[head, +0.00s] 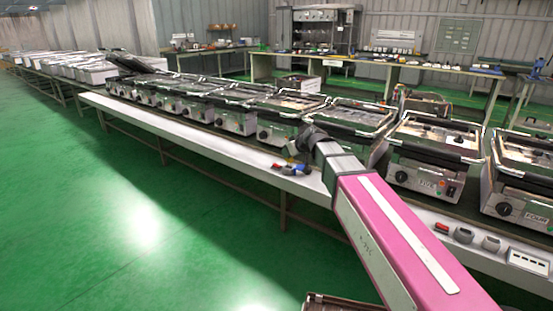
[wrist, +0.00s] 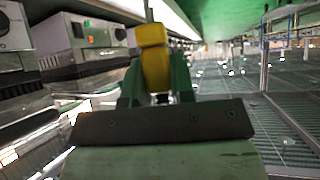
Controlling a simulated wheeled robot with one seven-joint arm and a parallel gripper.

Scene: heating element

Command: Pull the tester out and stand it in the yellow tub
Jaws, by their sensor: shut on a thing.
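My gripper (wrist: 157,85) has two green fingers shut on a yellow piece (wrist: 153,58), which appears to be the tester. A thin grey part runs up from the yellow piece to the top of the wrist view. In the head view my gripper (head: 292,149) is small and dark, over the front of the long bench beside the machines. What it holds cannot be made out there. I cannot pick out a yellow tub in either view.
Steel machines with knobs (head: 421,170) line the long bench (head: 185,127). Small red, blue and grey items (head: 290,169) lie at its front edge below my gripper. More small items (head: 463,235) lie at the right.

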